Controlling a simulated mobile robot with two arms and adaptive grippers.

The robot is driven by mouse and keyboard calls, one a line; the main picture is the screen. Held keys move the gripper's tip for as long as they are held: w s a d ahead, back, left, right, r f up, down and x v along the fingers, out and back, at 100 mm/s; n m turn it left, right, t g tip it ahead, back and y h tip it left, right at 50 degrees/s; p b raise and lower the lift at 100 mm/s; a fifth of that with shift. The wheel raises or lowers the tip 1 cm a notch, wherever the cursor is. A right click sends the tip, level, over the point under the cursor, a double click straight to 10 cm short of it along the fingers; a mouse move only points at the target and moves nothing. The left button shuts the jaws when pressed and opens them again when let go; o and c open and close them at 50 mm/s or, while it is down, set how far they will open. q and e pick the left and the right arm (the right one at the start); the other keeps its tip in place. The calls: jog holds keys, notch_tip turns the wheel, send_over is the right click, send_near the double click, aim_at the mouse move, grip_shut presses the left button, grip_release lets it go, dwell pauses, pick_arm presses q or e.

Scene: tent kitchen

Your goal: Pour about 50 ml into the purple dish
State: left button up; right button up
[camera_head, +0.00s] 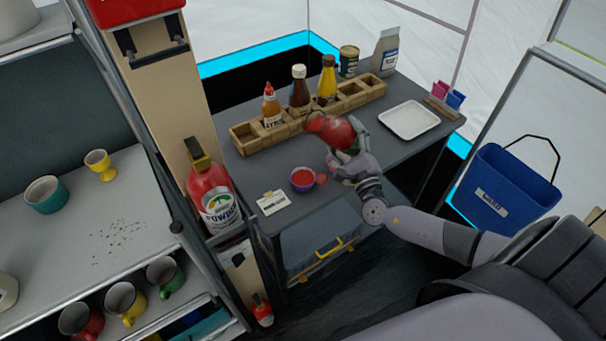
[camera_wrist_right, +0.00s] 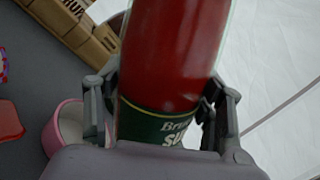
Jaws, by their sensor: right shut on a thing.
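The purple dish (camera_head: 302,185) stands near the front edge of the dark counter, with red sauce inside. A red puddle (camera_head: 321,178) lies on the counter just right of it; a red puddle also shows in the right wrist view (camera_wrist_right: 9,121). My right gripper (camera_head: 347,160) is shut on a bottle of red sauce (camera_head: 337,131), tilted with its narrow end to the left, above and behind the dish. In the right wrist view the bottle (camera_wrist_right: 170,60) has a dark green label and sits between both fingers. No falling stream is clear. My left gripper is out of view.
A wooden rack (camera_head: 245,138) with several sauce bottles stands behind the dish. A white tray (camera_head: 409,120) is at the right, and a small white card (camera_head: 273,203) lies left of the dish. A pink cup (camera_wrist_right: 62,128) is near my gripper in the wrist view.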

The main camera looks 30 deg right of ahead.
jog(key=shift+w+r, duration=0.1)
jog(key=shift+r, duration=0.15)
dwell(0.3)
jog(key=shift+a+r+m+h+p, duration=0.35)
jog(key=shift+m+p, duration=0.2)
jog(key=shift+m, duration=0.35)
jog(key=shift+f+m+g, duration=0.25)
jog(key=shift+m+g, duration=0.15)
jog(key=shift+m, duration=1.1)
